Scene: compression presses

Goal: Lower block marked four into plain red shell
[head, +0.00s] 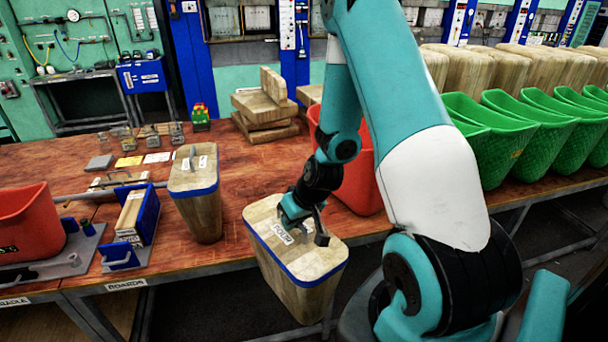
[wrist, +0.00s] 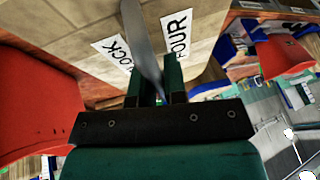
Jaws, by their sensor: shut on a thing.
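My gripper (head: 303,222) is shut on the upright metal tab on top of the block marked four (head: 290,272). This is a tapered wooden block with a blue rim band. It hangs nearly upright at the table's front edge. Its FOUR label shows in the wrist view (wrist: 176,35), beside the tab between my fingers (wrist: 158,85). A red shell (head: 364,180) without visible marking stands behind my arm, which hides much of it.
A second wooden block (head: 197,212) with a blue rim stands left of the held one. A blue board holder (head: 145,215), small clamps and stacked wood (head: 262,108) lie on the table. Green shells (head: 490,140) and wooden blocks line the right side.

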